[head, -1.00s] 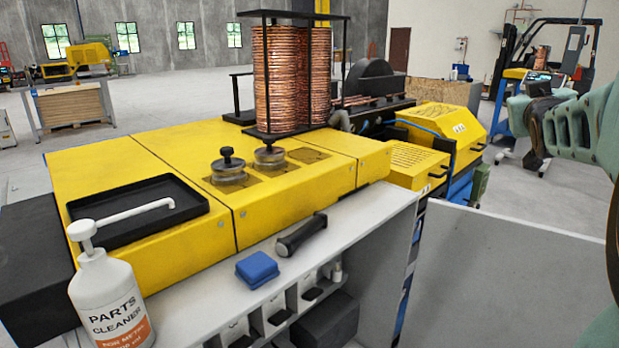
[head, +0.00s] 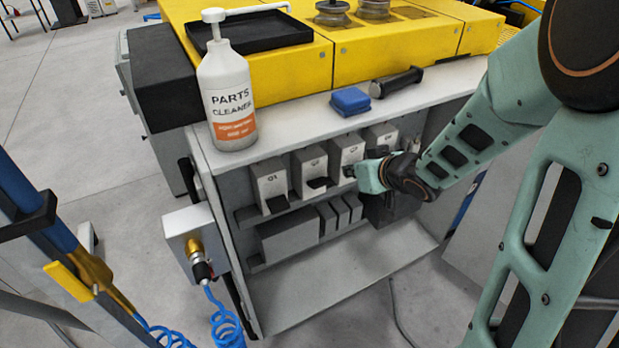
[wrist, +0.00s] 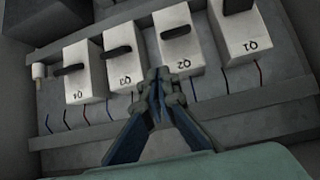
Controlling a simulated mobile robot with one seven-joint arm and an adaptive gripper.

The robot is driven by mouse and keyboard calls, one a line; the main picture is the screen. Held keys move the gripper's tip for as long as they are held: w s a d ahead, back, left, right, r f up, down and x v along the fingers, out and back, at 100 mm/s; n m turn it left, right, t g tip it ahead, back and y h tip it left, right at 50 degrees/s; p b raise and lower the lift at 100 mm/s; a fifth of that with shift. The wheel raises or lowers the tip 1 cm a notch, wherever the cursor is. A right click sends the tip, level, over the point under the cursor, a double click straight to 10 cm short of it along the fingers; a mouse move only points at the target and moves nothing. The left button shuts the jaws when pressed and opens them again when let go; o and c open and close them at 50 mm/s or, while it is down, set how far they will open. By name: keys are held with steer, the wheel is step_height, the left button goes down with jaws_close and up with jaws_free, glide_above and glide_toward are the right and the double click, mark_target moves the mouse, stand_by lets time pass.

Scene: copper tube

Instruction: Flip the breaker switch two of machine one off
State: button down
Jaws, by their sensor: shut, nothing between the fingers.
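Breaker Q2 (head: 309,166) is a light grey block with a black lever (head: 319,183), second from the left in an open cabinet. In the wrist view, labels appear upside down; Q2 (wrist: 182,50) is right of centre with its black lever (wrist: 176,32) across the face. My gripper (wrist: 160,74) is shut and empty, its tips overlapping the gap between Q2 and Q3 (wrist: 127,68), by the Q2 label. Whether it touches a block is unclear. In the head view my gripper (head: 357,173) is in front of Q3 (head: 346,152), partly hiding its lower part.
Q1 (head: 269,180) and Q4 (head: 381,135) flank the row. Dark boxes (head: 289,239) sit below the breakers. A connector box (head: 190,230) juts out left.

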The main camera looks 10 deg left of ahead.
mark_target(325, 178)
steer(key=shift+s+a+f+n+y, duration=0.25)
steer(key=shift+s+a, duration=0.2)
steer(key=shift+a, duration=0.2)
steer(key=shift+s+a+f+n+y, duration=0.15)
steer(key=shift+s+a+f+n, duration=0.1)
steer(key=shift+s+a, duration=0.3)
steer(key=shift+w, duration=0.15)
steer(key=shift+b+x, duration=1.7)
steer(key=shift+x, duration=3.3)
steer(key=shift+f+b, duration=0.2)
steer(key=shift+b, duration=0.1)
steer(key=shift+f, duration=0.1)
